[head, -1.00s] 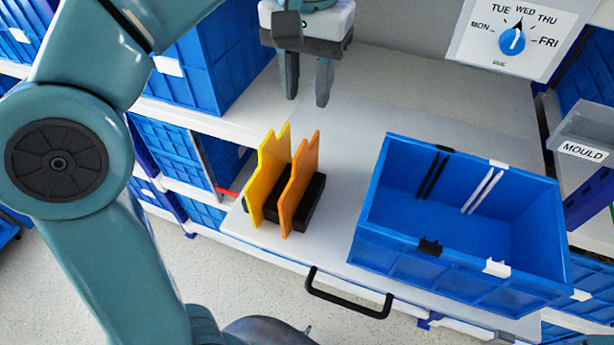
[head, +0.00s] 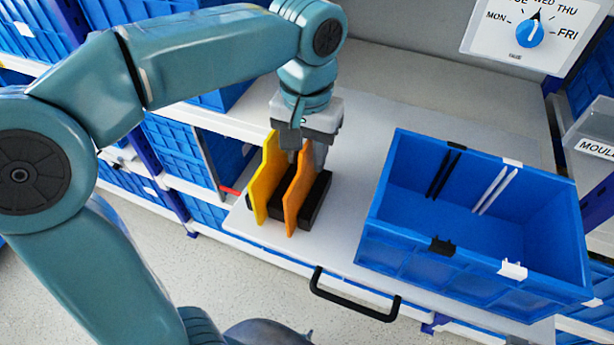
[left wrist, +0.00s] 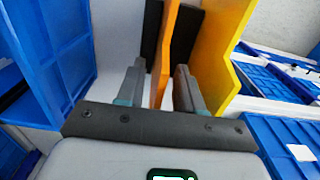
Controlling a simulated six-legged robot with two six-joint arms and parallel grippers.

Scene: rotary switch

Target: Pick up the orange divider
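The orange divider (head: 297,200) stands upright in a dark slotted holder (head: 316,200) on the pull-out shelf, to the right of the yellow divider (head: 264,185). My left gripper (head: 307,157) is low over the orange divider's back top end. In the left wrist view the orange divider (left wrist: 164,50) runs between the two fingers of my left gripper (left wrist: 160,78). The fingers look apart, one on each side of it, with the right finger between the orange and the yellow divider (left wrist: 222,45). My right gripper is not in view.
A blue crate (head: 400,247) with black and white slot strips stands on the shelf (head: 340,240) to the right. A black handle (head: 350,303) is at the shelf's front edge. A dial (head: 530,34) is on the back panel. The shelf between holder and crate is clear.

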